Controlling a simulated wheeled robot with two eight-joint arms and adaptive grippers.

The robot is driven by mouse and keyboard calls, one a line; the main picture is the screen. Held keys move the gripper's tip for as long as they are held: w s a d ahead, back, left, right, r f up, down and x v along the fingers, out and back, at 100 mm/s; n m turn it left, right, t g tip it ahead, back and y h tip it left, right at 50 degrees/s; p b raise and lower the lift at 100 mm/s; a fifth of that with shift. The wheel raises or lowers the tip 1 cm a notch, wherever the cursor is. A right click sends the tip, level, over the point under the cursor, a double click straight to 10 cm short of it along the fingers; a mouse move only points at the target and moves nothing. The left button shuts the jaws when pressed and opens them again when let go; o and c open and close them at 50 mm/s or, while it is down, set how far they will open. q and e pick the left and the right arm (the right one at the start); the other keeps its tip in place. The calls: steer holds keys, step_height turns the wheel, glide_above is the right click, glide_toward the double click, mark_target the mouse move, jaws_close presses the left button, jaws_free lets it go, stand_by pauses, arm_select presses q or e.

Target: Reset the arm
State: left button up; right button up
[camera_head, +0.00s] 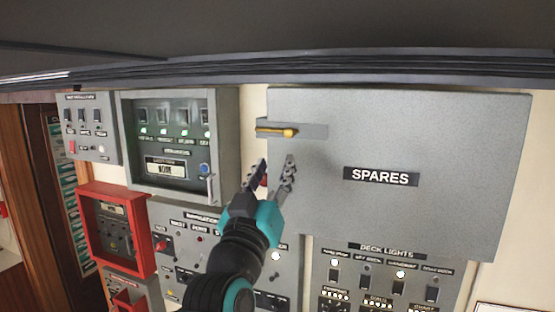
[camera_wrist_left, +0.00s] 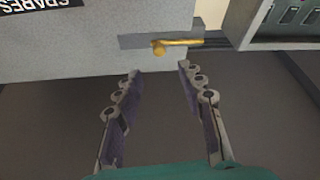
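My left gripper (camera_head: 273,175) is raised in front of the wall panels, open and empty, with its two fingers spread apart. It sits below a brass handle (camera_head: 283,132) on the grey cabinet labelled SPARES (camera_head: 420,130). In the left wrist view, my left gripper (camera_wrist_left: 160,100) shows both fingers apart with nothing between them. The brass handle (camera_wrist_left: 178,44) lies just beyond the fingertips there, and no contact shows. The SPARES door looks shut. My right gripper is in neither view.
A grey-framed glass-fronted panel (camera_head: 228,115) is left of the cabinet. A red-framed box (camera_head: 83,225) hangs lower left. A DECK LIGHTS switch panel (camera_head: 385,272) is below the cabinet. A dark overhead ledge (camera_head: 400,70) crosses the top. My left arm covers part of the lower panels.

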arm_select(q)
steer(key=shift+s+d+f, duration=0.1)
steer(key=shift+s, duration=0.05)
steer(key=s+a+f+g+y+b, duration=0.1)
steer(key=a+f+g+b, duration=0.15)
steer(key=f+b, duration=1)
steer(key=s+a+f+m+g+b, duration=0.1)
steer(key=a+f+g+b, duration=0.15)
steer(key=f, duration=1.85)
steer(key=s+a+f+g+y+b, duration=0.1)
steer(key=a+f+g+b, duration=0.15)
steer(key=f+b, duration=1.05)
steer(key=s+a+f+g+y+b, duration=0.1)
steer(key=s+f+b, duration=0.3)
steer(key=f, duration=1)
steer(key=s+a+f+g+y+b, duration=0.1)
steer(key=s+a+f+g+b, duration=0.2)
steer(key=f, duration=1.1)
steer(key=s+a+f+n+g+y+b, duration=0.1)
steer(key=s+a+f+g+b, duration=0.2)
steer(key=f, duration=1.2)
steer(key=s+a+b, duration=0.1)
steer(key=s+b, duration=0.2)
steer(key=shift+s, duration=0.25)
